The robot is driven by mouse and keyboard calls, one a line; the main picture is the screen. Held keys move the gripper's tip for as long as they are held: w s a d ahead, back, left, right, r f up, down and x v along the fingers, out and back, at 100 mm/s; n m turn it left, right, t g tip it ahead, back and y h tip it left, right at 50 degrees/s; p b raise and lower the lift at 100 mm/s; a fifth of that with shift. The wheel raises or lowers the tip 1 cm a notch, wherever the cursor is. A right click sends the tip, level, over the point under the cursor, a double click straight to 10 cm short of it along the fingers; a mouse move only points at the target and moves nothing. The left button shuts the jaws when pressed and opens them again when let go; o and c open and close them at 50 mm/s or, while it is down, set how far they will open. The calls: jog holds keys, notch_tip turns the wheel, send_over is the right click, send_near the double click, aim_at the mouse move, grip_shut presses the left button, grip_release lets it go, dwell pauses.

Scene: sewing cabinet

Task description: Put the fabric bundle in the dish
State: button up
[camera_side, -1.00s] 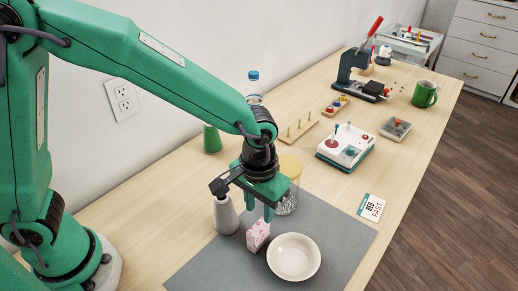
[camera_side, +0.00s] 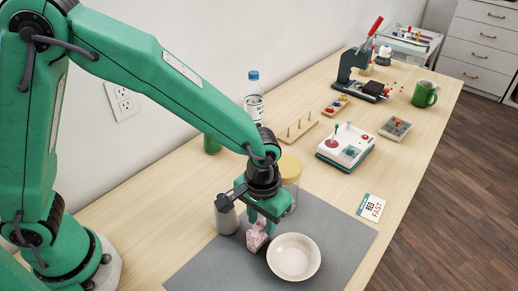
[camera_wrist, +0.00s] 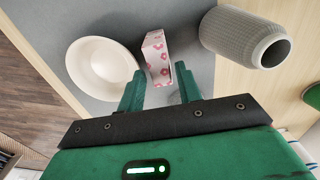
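The fabric bundle (camera_side: 256,239) is a small pale pink block with a darker pink flower print, standing on the grey mat just left of the dish. The dish (camera_side: 293,257) is a round, cream, empty bowl. My gripper (camera_side: 262,217) is open and low over the bundle, its fingers hiding part of the bundle's top. In the wrist view the bundle (camera_wrist: 157,57) shows between and beyond the two green fingertips (camera_wrist: 160,72), with gaps visible beside it. The dish (camera_wrist: 101,70) is left of the bundle there. I cannot tell whether either finger touches the bundle.
A grey ribbed bottle (camera_side: 227,218) stands close left of the bundle. A yellow-lidded jar (camera_side: 290,172) stands behind my gripper. A card (camera_side: 371,207) lies at the mat's right edge. The grey mat (camera_side: 215,262) is bare at the front left.

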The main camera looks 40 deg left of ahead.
aim_at(262, 224)
jog(key=shift+f, duration=2.35)
grip_shut()
jog(key=shift+r, duration=0.2)
jog(key=shift+r, duration=0.55)
jog(key=r, duration=0.3)
jog(key=shift+s+d+r, duration=0.1)
jog(key=shift+s+d, duration=0.05)
jog(key=shift+s, duration=0.05)
jog(key=s+d+r, duration=0.4)
jog(key=s+r, duration=0.2)
jog(key=s, duration=0.4)
jog(key=shift+d+r, duration=0.15)
jog(key=shift+r, duration=0.05)
